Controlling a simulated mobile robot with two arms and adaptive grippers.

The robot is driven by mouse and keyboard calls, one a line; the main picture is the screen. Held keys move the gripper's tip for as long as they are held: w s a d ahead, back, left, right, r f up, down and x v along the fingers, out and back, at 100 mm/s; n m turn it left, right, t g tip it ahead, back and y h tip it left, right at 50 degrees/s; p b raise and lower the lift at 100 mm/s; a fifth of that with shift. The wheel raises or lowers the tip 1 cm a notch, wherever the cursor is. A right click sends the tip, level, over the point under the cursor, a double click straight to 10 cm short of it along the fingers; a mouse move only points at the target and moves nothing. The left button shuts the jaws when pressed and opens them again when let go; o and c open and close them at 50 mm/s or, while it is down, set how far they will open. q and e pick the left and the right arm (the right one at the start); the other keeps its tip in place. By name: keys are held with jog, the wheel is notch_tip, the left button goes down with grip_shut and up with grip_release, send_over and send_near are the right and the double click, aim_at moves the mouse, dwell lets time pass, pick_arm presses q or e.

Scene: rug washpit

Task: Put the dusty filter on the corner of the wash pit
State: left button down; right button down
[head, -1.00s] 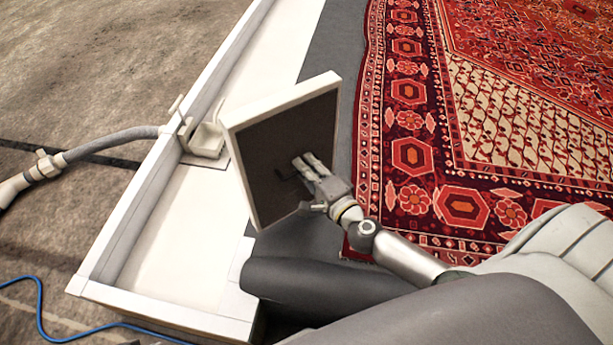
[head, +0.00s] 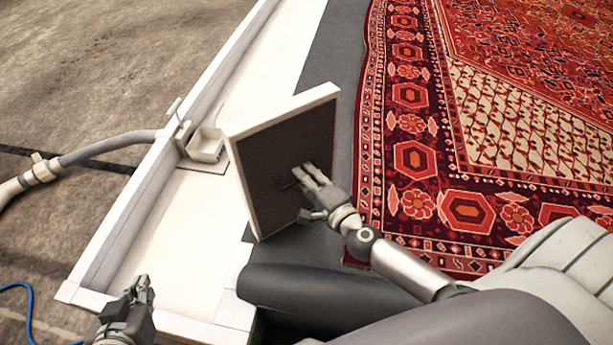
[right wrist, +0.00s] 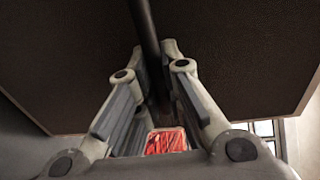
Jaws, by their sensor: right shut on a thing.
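The dusty filter (head: 262,175) is a square panel with a dark brown face and a pale frame. It is held tilted upright in front of the pit's inner edge. My right gripper (head: 305,180) is shut on a dark handle at the middle of the filter's face; the handle (right wrist: 146,30) runs between the fingers in the right wrist view. The wash pit's white wall and corner (head: 68,292) show at the lower left. My left gripper (head: 140,292) is over the pit's near corner area with no object seen in it; its finger opening is unclear.
A red patterned rug (head: 470,130) lies to the right on a grey floor strip. A small white box fitting (head: 206,145) sits at the pit wall, with a grey hose (head: 105,146) running left. A blue cable (head: 30,310) lies at the lower left. The white ledge near the corner is bare.

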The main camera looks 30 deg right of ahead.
jog(key=c, duration=1.5)
grip_release()
jog(key=shift+c, duration=0.2)
jog(key=shift+s, duration=0.1)
